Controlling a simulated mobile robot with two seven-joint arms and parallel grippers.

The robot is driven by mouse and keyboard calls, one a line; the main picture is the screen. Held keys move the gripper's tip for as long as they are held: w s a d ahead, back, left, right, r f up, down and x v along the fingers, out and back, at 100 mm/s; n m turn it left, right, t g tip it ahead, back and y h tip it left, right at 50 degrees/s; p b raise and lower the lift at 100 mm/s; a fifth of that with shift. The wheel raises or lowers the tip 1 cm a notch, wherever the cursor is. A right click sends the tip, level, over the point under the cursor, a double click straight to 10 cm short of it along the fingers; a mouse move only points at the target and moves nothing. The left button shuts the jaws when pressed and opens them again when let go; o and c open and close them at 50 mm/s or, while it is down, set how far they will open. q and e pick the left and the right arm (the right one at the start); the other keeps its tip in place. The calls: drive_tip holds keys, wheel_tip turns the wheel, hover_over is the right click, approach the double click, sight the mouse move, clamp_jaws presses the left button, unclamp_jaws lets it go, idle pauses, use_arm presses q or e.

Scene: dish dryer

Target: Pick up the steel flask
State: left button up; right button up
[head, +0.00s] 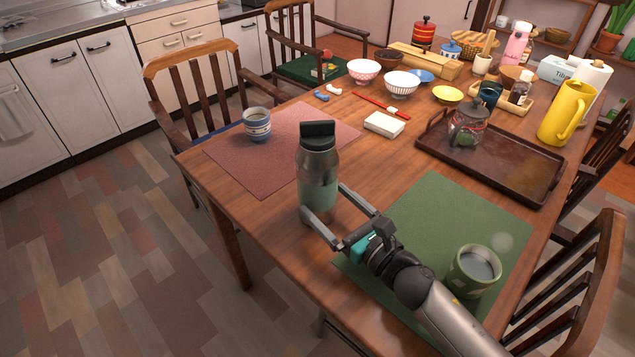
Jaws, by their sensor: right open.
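The steel flask (318,172) stands upright near the left front edge of the wooden table, in the head view. It has a dark cap with a flat loop on top, a bare steel upper body and a pale green lower band. My right gripper (325,212) comes in from the lower right at the flask's lower half. Its two fingers are spread, one in front of the flask and one reaching toward its far right side. I cannot tell whether either finger touches it. My left gripper is not in the view.
A green mat (432,215) with a green cup (474,271) lies on the right, under my right arm. A red mat (283,150) with a striped cup (257,125) lies behind left. A dark tray (520,165) holds a glass teapot (467,124). Bowls and a yellow jug (567,113) stand farther back.

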clamp_jaws()
drive_tip(key=shift+r, duration=0.15)
idle(0.6)
